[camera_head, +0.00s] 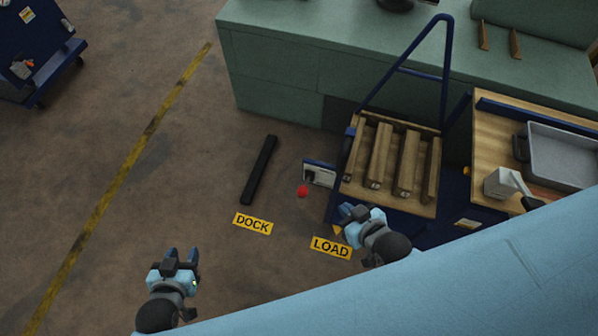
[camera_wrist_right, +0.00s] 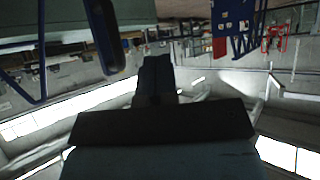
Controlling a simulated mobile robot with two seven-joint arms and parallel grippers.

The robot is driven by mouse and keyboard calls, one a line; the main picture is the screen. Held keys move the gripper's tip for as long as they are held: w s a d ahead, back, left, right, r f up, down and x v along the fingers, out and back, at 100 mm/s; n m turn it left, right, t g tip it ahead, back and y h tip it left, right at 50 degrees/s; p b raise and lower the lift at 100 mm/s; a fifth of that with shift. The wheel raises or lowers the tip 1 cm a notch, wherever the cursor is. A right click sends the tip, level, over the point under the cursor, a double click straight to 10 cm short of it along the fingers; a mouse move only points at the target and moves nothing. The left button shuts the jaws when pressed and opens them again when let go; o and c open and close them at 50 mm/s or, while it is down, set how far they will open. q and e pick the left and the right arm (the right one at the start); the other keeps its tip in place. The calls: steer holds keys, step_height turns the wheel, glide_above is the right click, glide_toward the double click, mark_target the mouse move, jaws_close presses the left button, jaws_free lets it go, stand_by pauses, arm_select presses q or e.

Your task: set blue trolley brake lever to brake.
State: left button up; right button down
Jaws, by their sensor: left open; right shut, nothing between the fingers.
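The blue trolley (camera_head: 447,70) stands at right centre in the head view, with a tall tube handle and a wooden crate on it. At its left side is a small panel with a pale face (camera_head: 319,174). A red knob (camera_head: 303,191) shows just below-left of this panel; I cannot tell for sure that it tops the brake lever. My right gripper (camera_head: 345,210) is shut and empty, to the right of and below the red knob, apart from it. Its shut fingers show in the right wrist view (camera_wrist_right: 157,70). My left gripper (camera_head: 183,256) is open and empty over the floor at lower left.
DOCK (camera_head: 253,223) and LOAD (camera_head: 331,247) labels and a dark bar (camera_head: 259,170) lie on the floor. A green bench (camera_head: 280,60) stands behind. A wooden-topped surface with a grey tray (camera_head: 560,157) is at right.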

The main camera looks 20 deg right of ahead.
steer(key=w+f+m+g+h+b, duration=0.1)
steer(key=w+m+g, duration=0.7)
steer(key=w, duration=0.5)
steer(key=shift+f+m+h+b, duration=0.35)
steer(key=shift+m+h+b, duration=0.05)
steer(key=shift+m, duration=0.5)
steer(key=shift+a, duration=0.15)
glide_toward(307, 189)
step_height(307, 189, down, 2)
steer(key=w+d, duration=0.1)
steer(key=d, duration=0.1)
steer(key=shift+w+a+f, duration=0.15)
steer(key=shift+a+f, duration=0.5)
steer(key=shift+f, duration=0.3)
steer(key=shift+w+a+f, duration=0.2)
steer(key=shift+a+f, duration=0.4)
steer(key=shift+f, duration=0.35)
